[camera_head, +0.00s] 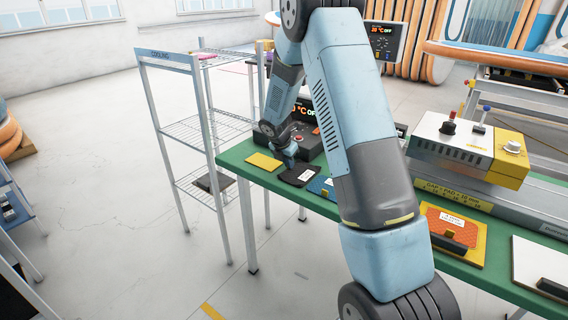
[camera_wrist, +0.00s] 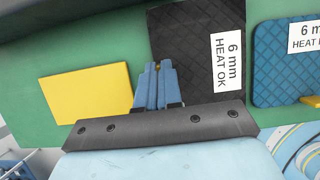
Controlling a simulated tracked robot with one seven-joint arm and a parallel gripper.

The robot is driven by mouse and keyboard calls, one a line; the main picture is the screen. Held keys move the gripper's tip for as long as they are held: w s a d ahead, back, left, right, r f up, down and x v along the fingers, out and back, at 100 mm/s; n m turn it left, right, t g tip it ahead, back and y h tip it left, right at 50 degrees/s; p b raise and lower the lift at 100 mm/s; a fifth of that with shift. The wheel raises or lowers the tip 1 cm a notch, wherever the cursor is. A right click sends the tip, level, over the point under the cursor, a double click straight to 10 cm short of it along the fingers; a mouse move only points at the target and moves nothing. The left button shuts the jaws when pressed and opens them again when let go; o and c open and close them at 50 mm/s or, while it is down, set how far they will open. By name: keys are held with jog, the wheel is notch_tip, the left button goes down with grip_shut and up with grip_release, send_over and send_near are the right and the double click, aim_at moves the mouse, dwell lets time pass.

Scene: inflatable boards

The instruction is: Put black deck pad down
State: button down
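The black deck pad (camera_wrist: 188,35) has a quilted surface and a white "6 mm HEAT OK" label. In the head view the black pad (camera_head: 300,176) is at the left end of the green table (camera_head: 233,154), between a yellow pad and a blue pad. It looks flat, at or very close to the table top. My gripper (camera_wrist: 157,72) points at the pad's near part, its two blue fingers close together around a small brownish tab. The fingers hide most of the tab. In the head view my gripper (camera_head: 290,163) is small and partly hidden by my arm.
A plain yellow pad (camera_wrist: 87,92) lies left of the black pad, and a blue quilted pad (camera_wrist: 285,62) lies right. A wire cooling rack (camera_head: 195,130) stands left of the table. An orange pad (camera_head: 452,232) lies farther right.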

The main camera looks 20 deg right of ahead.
jog(key=c, duration=1.3)
grip_release()
